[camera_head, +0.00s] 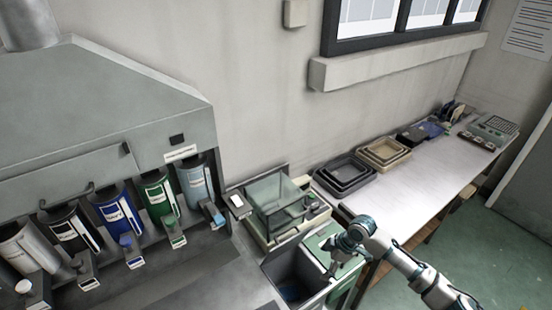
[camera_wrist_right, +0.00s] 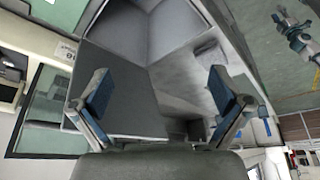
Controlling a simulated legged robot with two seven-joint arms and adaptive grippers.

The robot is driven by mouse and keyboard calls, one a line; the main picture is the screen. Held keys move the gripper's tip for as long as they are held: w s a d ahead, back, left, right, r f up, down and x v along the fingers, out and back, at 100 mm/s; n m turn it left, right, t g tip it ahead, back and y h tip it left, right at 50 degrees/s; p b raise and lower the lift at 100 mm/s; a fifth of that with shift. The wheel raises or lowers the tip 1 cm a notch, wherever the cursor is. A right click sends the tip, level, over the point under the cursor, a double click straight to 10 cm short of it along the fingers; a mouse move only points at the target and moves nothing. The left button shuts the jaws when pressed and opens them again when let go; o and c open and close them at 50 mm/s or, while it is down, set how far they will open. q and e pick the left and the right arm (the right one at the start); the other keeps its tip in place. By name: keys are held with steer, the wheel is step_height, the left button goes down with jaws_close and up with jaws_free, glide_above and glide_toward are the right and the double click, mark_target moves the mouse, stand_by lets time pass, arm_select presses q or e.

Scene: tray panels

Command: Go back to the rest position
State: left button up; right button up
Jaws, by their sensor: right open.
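In the head view my right arm comes in from the lower right. My left gripper is not in the head view. A jointed arm, which looks like my left one, shows small at the upper right of the wrist view; its finger state is too small to tell.
Several coloured dispensers (camera_head: 117,218) line the left under a grey hood (camera_head: 100,100). A clear glass-like box (camera_head: 277,203) stands behind the bin. Stacked black trays (camera_head: 346,175) and beige trays (camera_head: 384,152) sit on the white table (camera_head: 415,190). The green floor at right is clear.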

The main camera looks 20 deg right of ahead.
steer(key=s+a+f+m+t, duration=0.1)
steer(key=s+a+f+m, duration=0.2)
steer(key=s+a+f, duration=0.85)
steer(key=s+d+f+m+h, duration=0.2)
steer(key=s+d+m+h, duration=0.2)
steer(key=s+m, duration=0.65)
steer(key=s+f+n+b, duration=0.1)
steer(key=s+f, duration=0.1)
steer(key=f, duration=1.2)
steer(key=s+f+n, duration=0.2)
steer(key=f, duration=1.2)
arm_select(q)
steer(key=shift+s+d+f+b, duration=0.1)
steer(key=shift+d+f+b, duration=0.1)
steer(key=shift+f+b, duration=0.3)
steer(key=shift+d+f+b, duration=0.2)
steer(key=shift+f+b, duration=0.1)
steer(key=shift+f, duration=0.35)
arm_select(e)
steer(key=s+d+f+g, duration=0.1)
steer(key=s+d+f, duration=0.1)
steer(key=s+f, duration=1.4)
steer(key=shift+s+d+f+g, duration=0.3)
steer(key=shift+s+d+g, duration=0.1)
steer(key=shift+s, duration=0.25)
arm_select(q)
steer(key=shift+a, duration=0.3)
